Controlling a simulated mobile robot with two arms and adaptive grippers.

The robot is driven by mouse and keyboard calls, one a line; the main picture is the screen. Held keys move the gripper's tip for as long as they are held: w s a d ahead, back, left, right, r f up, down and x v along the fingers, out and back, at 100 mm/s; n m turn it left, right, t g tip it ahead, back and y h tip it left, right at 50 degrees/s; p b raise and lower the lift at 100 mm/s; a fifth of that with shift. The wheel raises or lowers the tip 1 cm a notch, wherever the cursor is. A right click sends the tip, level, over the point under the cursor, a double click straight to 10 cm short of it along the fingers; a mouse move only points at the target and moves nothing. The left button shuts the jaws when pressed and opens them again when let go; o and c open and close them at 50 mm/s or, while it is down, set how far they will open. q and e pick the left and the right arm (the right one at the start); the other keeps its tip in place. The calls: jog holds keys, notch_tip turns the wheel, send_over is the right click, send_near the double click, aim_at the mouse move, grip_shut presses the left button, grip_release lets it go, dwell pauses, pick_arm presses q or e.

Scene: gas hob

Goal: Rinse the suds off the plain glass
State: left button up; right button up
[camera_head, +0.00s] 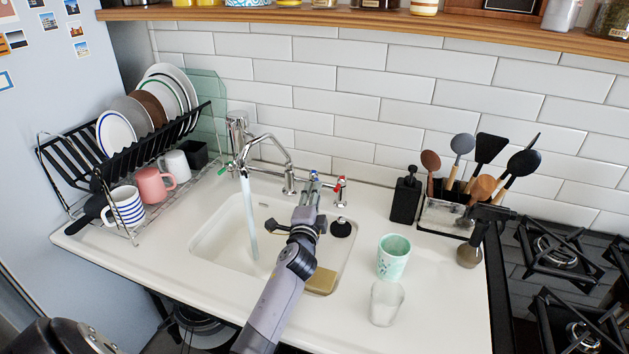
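The plain glass (386,303), clear with a whitish haze, stands upright on the counter right of the sink, in front of a green patterned tumbler (394,257). A stream of water (250,215) runs from the tap (272,142) into the left part of the white sink (215,246). My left gripper (311,192) is over the sink's back edge, with its tips at the blue-marked tap handle. I cannot tell whether they touch it, or whether the fingers are open or shut. It is well away from the glass. My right gripper is not in view.
A dish rack (118,239) with plates and mugs stands left of the sink. A sponge-like tan block (321,281) lies at the sink's front right. A black soap dispenser (405,198), utensil holder (440,213) and spray bottle (468,255) stand right. The front-right counter is clear.

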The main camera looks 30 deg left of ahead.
aim_at(315, 178)
pick_arm(q)
jog(key=x, duration=0.5)
jog(key=shift+w+a, duration=0.15)
jog(key=shift+w, duration=0.05)
jog(key=shift+w+a, duration=0.15)
jog(key=shift+w, duration=0.25)
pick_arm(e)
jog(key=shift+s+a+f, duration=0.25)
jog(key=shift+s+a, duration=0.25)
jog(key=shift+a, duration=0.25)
pick_arm(q)
jog(key=shift+c, duration=0.4)
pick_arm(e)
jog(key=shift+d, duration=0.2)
pick_arm(q)
jog(key=c, duration=0.5)
jog(key=shift+w, duration=0.1)
grip_shut()
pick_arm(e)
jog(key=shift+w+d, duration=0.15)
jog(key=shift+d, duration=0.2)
pick_arm(q)
jog(key=shift+r, duration=0.15)
